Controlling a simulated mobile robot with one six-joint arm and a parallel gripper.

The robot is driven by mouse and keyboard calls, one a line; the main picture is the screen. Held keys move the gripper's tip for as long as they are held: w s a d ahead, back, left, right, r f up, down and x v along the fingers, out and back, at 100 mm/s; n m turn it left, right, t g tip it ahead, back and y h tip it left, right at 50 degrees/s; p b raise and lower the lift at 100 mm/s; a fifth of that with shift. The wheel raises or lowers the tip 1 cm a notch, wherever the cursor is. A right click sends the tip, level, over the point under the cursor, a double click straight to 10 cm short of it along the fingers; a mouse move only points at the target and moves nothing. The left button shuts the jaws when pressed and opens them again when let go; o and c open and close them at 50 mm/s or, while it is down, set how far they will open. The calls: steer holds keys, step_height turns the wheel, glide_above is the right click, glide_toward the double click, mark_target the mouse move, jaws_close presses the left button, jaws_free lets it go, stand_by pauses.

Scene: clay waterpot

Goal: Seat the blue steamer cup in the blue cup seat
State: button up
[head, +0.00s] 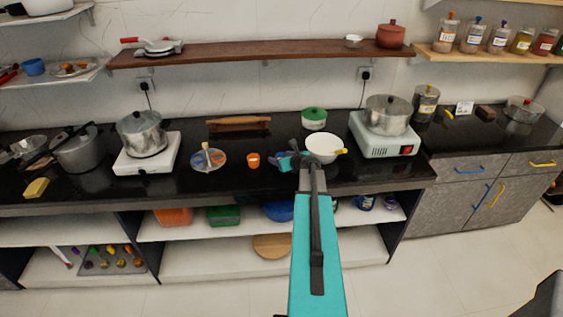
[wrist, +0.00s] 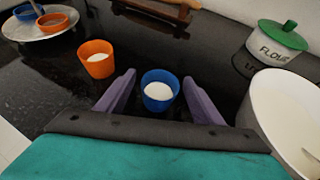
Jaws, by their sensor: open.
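The blue steamer cup (wrist: 160,97) stands upright on the black counter, with something white inside. In the wrist view my gripper (wrist: 159,77) is open, its two purple fingers on either side of the cup with a visible gap at each. In the head view my gripper (head: 289,161) is over the counter, left of the white bowl, and the cup is hard to make out there. A round metal plate (wrist: 48,35) at the wrist view's upper left carries a blue and an orange round holder; the blue one looks like the blue cup seat (wrist: 28,12). The plate also shows in the head view (head: 208,168).
An orange cup (wrist: 96,58) stands close left of my gripper. A white bowl (wrist: 290,120) is close on the right, with a green-lidded flour jar (wrist: 277,40) behind it. A rolling pin (head: 238,123) lies at the back. Cookers with pots stand at both sides.

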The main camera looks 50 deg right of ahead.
steer(key=c, duration=1.1)
steer(key=shift+r, duration=0.15)
steer(key=shift+r+b, duration=0.45)
steer(key=shift+r, duration=0.65)
steer(key=s+a+b, duration=0.1)
steer(key=s, duration=0.2)
steer(key=s+a+r+b, duration=0.1)
steer(key=s+a, duration=0.1)
steer(key=s, duration=0.1)
steer(key=s+a+r+b, duration=0.1)
steer(key=s, duration=0.2)
steer(key=shift+s+a, duration=0.3)
steer(key=shift+s+a+r, duration=0.15)
steer(key=shift+s+r, duration=0.05)
steer(key=shift+s, duration=0.05)
steer(key=s+p, duration=0.1)
steer(key=s+a+p, duration=0.1)
steer(key=p, duration=0.1)
steer(key=shift+r, duration=0.2)
steer(key=shift+s+p, duration=0.2)
steer(key=shift+p, duration=0.65)
steer(key=shift+s+a+p, duration=0.15)
steer(key=shift+s+p, duration=0.2)
steer(key=shift+p, duration=0.9)
